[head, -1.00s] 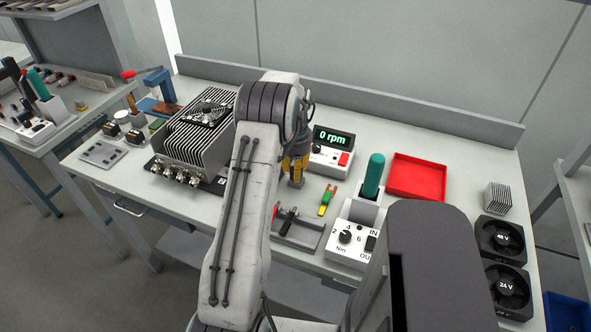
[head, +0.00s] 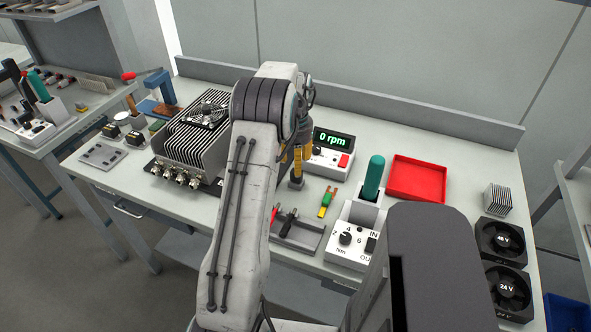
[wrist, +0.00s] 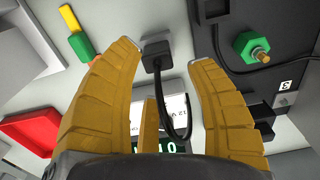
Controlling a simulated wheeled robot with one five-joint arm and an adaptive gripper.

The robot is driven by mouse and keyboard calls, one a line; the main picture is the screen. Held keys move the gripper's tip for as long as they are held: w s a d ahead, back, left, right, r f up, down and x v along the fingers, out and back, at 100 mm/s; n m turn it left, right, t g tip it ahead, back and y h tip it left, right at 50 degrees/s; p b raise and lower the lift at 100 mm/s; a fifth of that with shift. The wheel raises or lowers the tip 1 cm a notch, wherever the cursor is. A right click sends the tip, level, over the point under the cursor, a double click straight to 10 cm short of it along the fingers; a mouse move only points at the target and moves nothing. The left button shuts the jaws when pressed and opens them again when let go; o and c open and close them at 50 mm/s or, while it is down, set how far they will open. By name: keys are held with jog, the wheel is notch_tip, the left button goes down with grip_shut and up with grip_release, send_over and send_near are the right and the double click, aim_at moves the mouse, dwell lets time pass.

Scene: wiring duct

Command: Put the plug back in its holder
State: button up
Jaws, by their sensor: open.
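My gripper (wrist: 166,90) is open, with its yellow fingers pointing down over the bench; in the head view it is partly hidden by my arm. A small black block (wrist: 155,55) with a curved black rod or cable (wrist: 187,110) shows between and beyond the fingers, apparently not gripped. A dark block below my gripper also shows in the head view (head: 296,184). A green hex-shaped piece with a brass tip (wrist: 253,50) lies right of the fingers in the wrist view, beside a black cord. I cannot tell for sure which of these is the plug or its holder.
The "0 rpm" display box (head: 330,152) stands behind my gripper. A finned heatsink unit (head: 195,140) is at left. A yellow-green tool (head: 327,200), a grey fixture (head: 297,233), a dial box with a green handle (head: 372,178) and a red tray (head: 417,178) lie at right.

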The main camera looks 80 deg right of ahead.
notch_tip(320, 180, up, 8)
jog(key=shift+f, duration=0.2)
dwell(0.8)
